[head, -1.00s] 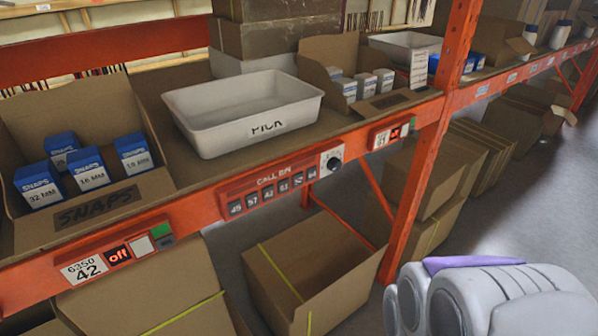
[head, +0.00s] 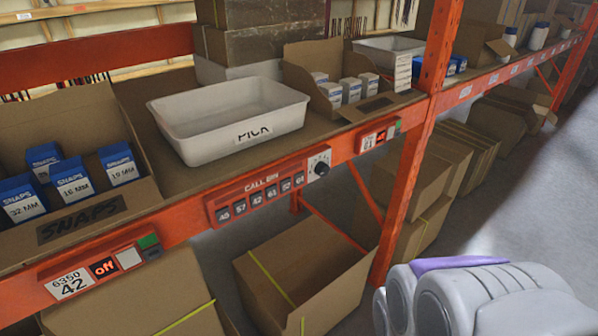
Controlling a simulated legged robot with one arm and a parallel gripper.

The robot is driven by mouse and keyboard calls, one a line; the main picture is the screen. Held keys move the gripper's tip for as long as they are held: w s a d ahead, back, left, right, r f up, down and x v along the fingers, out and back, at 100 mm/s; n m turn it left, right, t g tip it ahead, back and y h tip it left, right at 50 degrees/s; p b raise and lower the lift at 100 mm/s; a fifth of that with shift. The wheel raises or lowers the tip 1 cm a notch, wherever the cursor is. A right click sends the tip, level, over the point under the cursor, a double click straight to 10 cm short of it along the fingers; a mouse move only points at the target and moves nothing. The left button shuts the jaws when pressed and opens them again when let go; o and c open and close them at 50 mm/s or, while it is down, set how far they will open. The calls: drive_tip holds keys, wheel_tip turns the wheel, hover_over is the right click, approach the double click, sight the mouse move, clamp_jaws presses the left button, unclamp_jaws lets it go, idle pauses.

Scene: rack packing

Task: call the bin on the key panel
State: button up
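The key panel (head: 255,195) is a red strip marked "CALL BIN" on the orange shelf beam. It has several dark keys in a row that read 45, 57, 42, 61, 52 and 64, the last ones small and hard to read. A round black knob (head: 321,168) on a white plate sits at its right end. A white bin marked "PICK" (head: 185,145) stands on the shelf above the panel. Part of my arm shows at the lower right, apart from the panel. My gripper's fingers are not visible.
A "SNAPS" carton (head: 120,206) with several blue-and-white boxes stands at the left. Below it, a bay label (head: 70,284) reads 6350 42, beside a display (head: 104,268) reading "off". An orange upright (head: 412,185) stands right of the panel. An open carton (head: 330,290) lies below.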

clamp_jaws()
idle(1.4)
